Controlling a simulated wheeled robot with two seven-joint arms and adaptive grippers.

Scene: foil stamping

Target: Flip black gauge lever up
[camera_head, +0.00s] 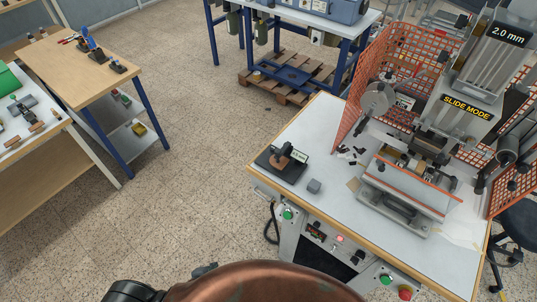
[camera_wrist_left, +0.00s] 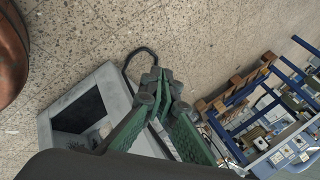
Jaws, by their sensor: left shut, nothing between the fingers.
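A small gauge with a flat black base (camera_head: 281,165), a brown upright part and a small display stands on the left corner of the white machine table. Its black lever is too small to make out for sure. My left gripper (camera_wrist_left: 157,80) shows in the left wrist view with green fingers closed together at the tips and nothing between them. It is over the floor beside a grey box-like housing, apart from the gauge, which does not show in that view. My right gripper is not in view.
Buttons line the front panel. A wooden-topped bench (camera_head: 65,75) stands at left, with open floor between.

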